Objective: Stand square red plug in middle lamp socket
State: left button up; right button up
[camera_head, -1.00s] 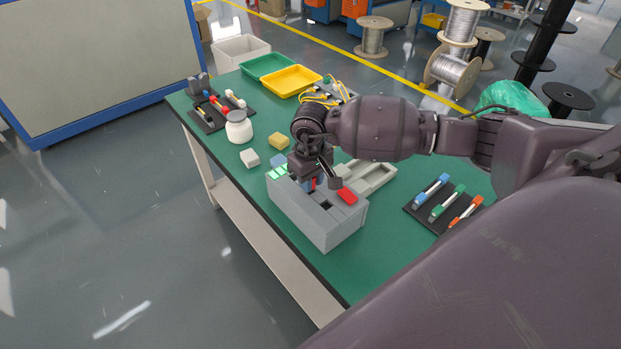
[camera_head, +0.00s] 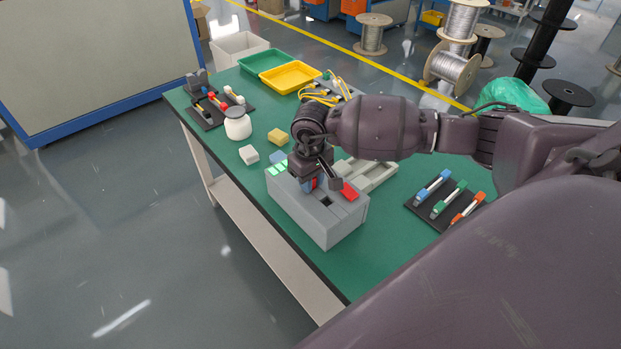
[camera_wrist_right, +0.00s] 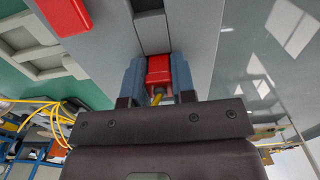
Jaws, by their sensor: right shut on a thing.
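A grey box (camera_head: 318,228) on the green table has a dark square opening (camera_head: 327,202) in its top. My right gripper (camera_wrist_right: 158,80) is shut on the square red plug (camera_wrist_right: 158,70), with blue-grey fingers on both sides of it. My left gripper is not in view.
A grey tray (camera_head: 372,176) lies behind. Blue, green and orange pieces lie on a black holder (camera_head: 416,208) at right. The front-left floor is clear.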

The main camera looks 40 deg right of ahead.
jog(key=shift+s+f+b, duration=0.3)
jog(key=shift+f, duration=0.35)
jog(key=o, duration=1)
jog(key=shift+f, duration=0.1)
jog(key=shift+a, duration=0.1)
jog(key=shift+r, duration=0.5)
jog(key=r, duration=1.1)
jog(key=shift+w+d+r, duration=0.1)
jog(key=shift+w+d, duration=0.1)
jog(key=shift+d, duration=0.1)
